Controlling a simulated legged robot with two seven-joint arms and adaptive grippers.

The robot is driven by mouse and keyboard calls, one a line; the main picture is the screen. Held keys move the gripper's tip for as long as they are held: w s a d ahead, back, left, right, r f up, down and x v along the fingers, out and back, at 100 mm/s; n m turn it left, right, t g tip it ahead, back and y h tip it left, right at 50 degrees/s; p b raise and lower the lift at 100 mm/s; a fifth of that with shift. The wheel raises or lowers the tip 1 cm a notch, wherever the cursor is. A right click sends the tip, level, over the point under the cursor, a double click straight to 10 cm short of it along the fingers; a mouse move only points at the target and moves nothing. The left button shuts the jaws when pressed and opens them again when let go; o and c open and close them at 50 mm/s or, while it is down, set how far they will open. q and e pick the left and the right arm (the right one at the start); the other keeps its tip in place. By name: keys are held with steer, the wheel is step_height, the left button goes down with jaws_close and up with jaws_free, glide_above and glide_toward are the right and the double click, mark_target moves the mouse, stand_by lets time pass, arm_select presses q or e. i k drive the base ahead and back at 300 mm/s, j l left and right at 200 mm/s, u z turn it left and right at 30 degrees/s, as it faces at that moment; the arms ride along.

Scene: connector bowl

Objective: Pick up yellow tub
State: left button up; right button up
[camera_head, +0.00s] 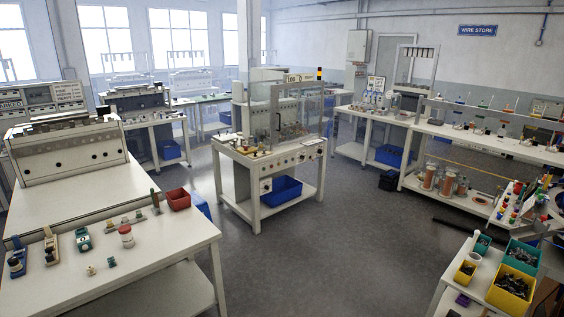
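A larger yellow tub (509,299) filled with dark parts stands on the white table at the lower right, in front of a teal bin. A smaller yellow tub (464,275) with dark contents stands to its left on the same table. I cannot tell which of the two the task means. Neither of my grippers shows in the head view.
Teal bins (522,259) stand behind the yellow tubs, with a white cylinder (474,258) and a purple tub (462,300) nearby. A white bench (110,262) on the left holds tools and a red bin (178,200). The grey floor (345,250) between is clear.

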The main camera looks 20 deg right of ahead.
mark_target(465, 273)
steer(key=i+l+z, duration=0.15)
steer(key=i+z, duration=0.15)
steer(key=z, duration=0.2)
steer(key=i+z, duration=0.3)
steer(key=z, duration=0.15)
steer(key=i+j+z, duration=0.1)
steer(key=i+z, duration=0.2)
steer(key=z, duration=0.2)
steer(key=i+j+z, duration=0.2)
steer(key=z, duration=0.25)
steer(key=i+j+z, duration=0.3)
steer(key=z, duration=0.2)
